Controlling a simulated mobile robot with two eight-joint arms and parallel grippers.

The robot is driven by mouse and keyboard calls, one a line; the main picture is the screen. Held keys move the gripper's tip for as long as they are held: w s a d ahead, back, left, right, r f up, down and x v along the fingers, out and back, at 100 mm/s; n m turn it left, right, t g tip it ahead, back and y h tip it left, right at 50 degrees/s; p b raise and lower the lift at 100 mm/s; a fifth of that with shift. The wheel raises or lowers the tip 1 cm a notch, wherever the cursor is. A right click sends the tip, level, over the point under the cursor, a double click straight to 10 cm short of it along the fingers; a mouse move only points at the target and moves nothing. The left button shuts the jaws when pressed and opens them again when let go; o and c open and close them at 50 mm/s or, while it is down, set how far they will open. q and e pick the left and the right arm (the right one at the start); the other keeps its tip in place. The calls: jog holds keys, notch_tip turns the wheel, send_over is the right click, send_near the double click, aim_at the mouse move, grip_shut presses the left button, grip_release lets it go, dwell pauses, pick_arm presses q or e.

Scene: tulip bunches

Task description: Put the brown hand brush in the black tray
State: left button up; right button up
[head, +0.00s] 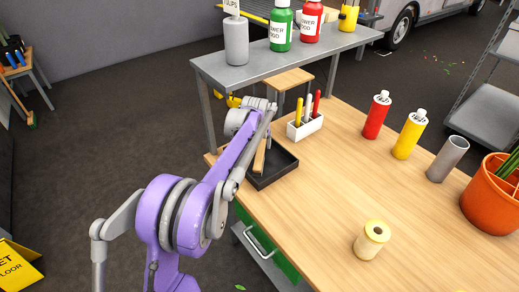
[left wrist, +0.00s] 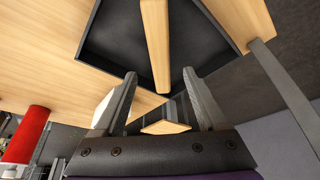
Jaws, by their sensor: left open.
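The black tray (head: 285,168) sits at the left corner of the wooden table; it also shows in the left wrist view (left wrist: 100,40). The brown hand brush (head: 260,155) shows as a wooden handle over the tray, partly hidden by my left arm. In the left wrist view the handle (left wrist: 157,45) lies across the tray area, its end near the tray corner; its bristles are out of sight. My left gripper (left wrist: 160,74) is open, with its fingers apart on either side of the handle's end and not closed on it. My right gripper is not in view.
A white holder (head: 304,127) with several coloured tools stands just behind the tray. A red bottle (head: 376,116), a yellow bottle (head: 409,136), a grey cylinder (head: 447,159), an orange pot (head: 495,205) and a twine spool (head: 371,240) stand to the right. The table's middle is clear.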

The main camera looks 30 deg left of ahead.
pick_arm(q)
jog(key=s+d+r+m, duration=0.1)
jog(key=s+d+r, duration=0.2)
jog(key=s+d, duration=0.45)
jog(key=s+d+r+m, duration=0.15)
jog(key=s+d, duration=0.35)
jog(key=s, duration=0.5)
jog(key=s+d+f+m+h, duration=0.1)
jog(key=s+d+f, duration=0.2)
jog(key=s, duration=0.6)
jog(key=s+d+f+m+t, duration=0.1)
jog(key=s+d+f, duration=0.3)
jog(key=s, duration=0.5)
jog(key=shift+s+f+h, duration=0.2)
jog(key=shift+s+h, duration=0.15)
jog(key=shift+h, duration=0.05)
